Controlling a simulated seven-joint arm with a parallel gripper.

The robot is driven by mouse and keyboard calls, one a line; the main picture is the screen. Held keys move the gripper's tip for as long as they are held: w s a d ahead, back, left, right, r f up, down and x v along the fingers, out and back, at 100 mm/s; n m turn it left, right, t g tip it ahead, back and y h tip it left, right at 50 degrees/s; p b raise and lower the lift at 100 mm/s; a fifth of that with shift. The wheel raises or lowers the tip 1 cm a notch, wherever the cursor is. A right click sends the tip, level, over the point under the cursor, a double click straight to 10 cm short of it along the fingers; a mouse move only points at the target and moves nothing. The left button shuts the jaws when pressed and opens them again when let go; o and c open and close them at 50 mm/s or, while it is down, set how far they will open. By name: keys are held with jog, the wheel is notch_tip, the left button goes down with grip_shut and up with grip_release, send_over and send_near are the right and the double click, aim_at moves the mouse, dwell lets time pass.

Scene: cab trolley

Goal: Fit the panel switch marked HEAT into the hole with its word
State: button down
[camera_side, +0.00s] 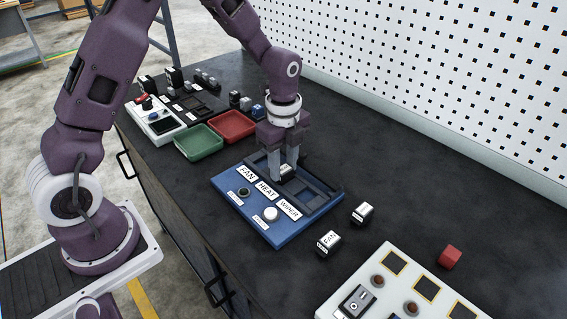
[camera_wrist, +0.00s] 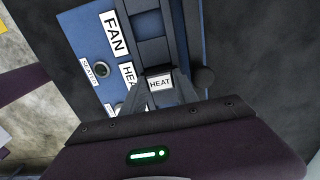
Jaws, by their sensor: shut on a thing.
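The blue panel (camera_side: 274,235) lies on the dark bench with the labels FAN, HEAT and WIPER beside a row of dark holes. My gripper (camera_side: 286,176) points down over the row, shut on the HEAT switch (camera_wrist: 160,84), whose white HEAT face shows between the fingers in the wrist view. The switch is in line with the panel's HEAT label (camera_wrist: 128,75). The fingers hide the hole below, so I cannot tell whether the switch is above it or partly in it. The FAN label (camera_wrist: 114,34) and part of the blue panel (camera_wrist: 85,40) also show there.
A FAN switch (camera_side: 328,242) and another switch (camera_side: 362,213) stand loose right of the panel. A white panel (camera_side: 385,262) and red block (camera_side: 450,257) are at lower right. Green (camera_side: 198,141) and red (camera_side: 233,125) trays lie behind to the left. The pegboard (camera_side: 430,70) rises behind.

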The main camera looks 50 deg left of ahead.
aim_at(282, 171)
dwell(0.4)
jog(key=c, duration=0.9)
grip_release()
jog(key=shift+o, duration=0.2)
jog(key=shift+r, duration=0.15)
jog(key=r, duration=0.7)
jog(key=shift+s+r, duration=0.2)
jog(key=shift+r, duration=0.05)
jog(key=s+d+r+n+t, duration=0.1)
jog(key=s+r+n+t, duration=0.3)
jog(key=s+r+n, duration=0.85)
jog(key=s+n+t, duration=0.1)
jog(key=s+n, duration=0.4)
jog(key=s, duration=0.6)
jog(key=shift+d+r+t, duration=0.2)
jog(key=shift+d+t, duration=0.1)
jog(key=shift+d, duration=0.05)
